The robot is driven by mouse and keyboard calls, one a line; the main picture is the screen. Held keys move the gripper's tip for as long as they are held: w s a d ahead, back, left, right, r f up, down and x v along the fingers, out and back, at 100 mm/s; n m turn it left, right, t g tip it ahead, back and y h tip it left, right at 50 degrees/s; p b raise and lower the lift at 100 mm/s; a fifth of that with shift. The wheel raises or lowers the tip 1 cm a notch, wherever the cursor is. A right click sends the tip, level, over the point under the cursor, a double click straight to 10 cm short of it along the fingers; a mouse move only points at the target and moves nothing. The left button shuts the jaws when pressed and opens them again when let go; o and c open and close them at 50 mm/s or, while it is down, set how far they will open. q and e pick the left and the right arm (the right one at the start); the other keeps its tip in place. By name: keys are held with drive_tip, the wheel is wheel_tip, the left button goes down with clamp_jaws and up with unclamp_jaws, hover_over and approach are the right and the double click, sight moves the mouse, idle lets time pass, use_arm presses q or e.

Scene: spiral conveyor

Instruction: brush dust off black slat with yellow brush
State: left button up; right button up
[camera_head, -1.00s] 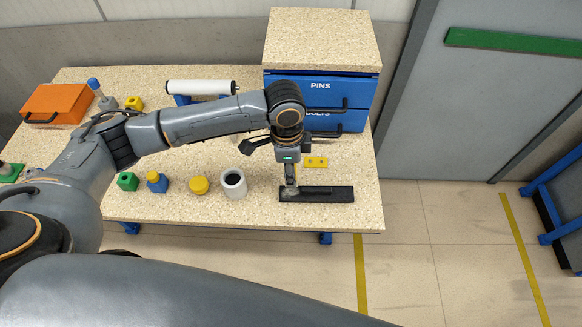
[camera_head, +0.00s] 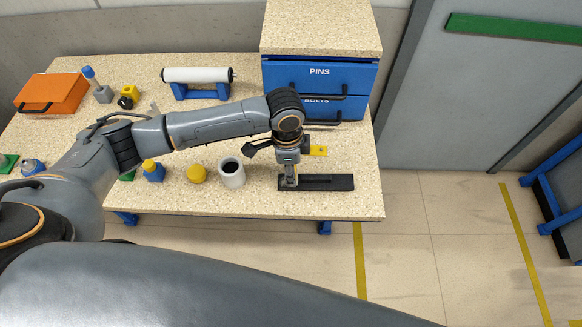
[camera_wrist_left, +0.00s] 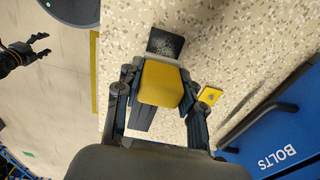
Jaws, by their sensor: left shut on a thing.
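The black slat (camera_head: 328,183) lies flat near the front edge of the table. In the left wrist view, pale dust speckles its visible end (camera_wrist_left: 165,43). My left gripper (camera_head: 290,181) points down over the slat's left end and is shut on the yellow brush (camera_wrist_left: 160,83). The brush's yellow top shows between the fingers in the left wrist view.
Blue drawers (camera_head: 320,76) labelled PINS and BOLTS stand at the back. The slat's right side is clear.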

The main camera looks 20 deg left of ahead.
use_arm(q)
drive_tip(key=shift+f, duration=0.85)
idle(0.4)
drive_tip(key=shift+f, duration=0.1)
idle(0.7)
idle(0.5)
drive_tip(key=shift+s+a, duration=0.1)
drive_tip(key=shift+a, duration=0.65)
drive_tip(key=shift+s+d, duration=0.1)
drive_tip(key=shift+s, duration=0.1)
drive_tip(key=shift+d, duration=0.1)
drive_tip(key=shift+w+d, duration=0.25)
drive_tip(key=shift+d, duration=0.45)
drive_tip(key=r+p, duration=0.4)
drive_tip(key=p, duration=0.1)
drive_tip(key=r+p, duration=0.2)
drive_tip(key=shift+a+r+p, duration=0.2)
drive_tip(key=shift+a+p, duration=0.05)
drive_tip(key=shift+p, duration=0.05)
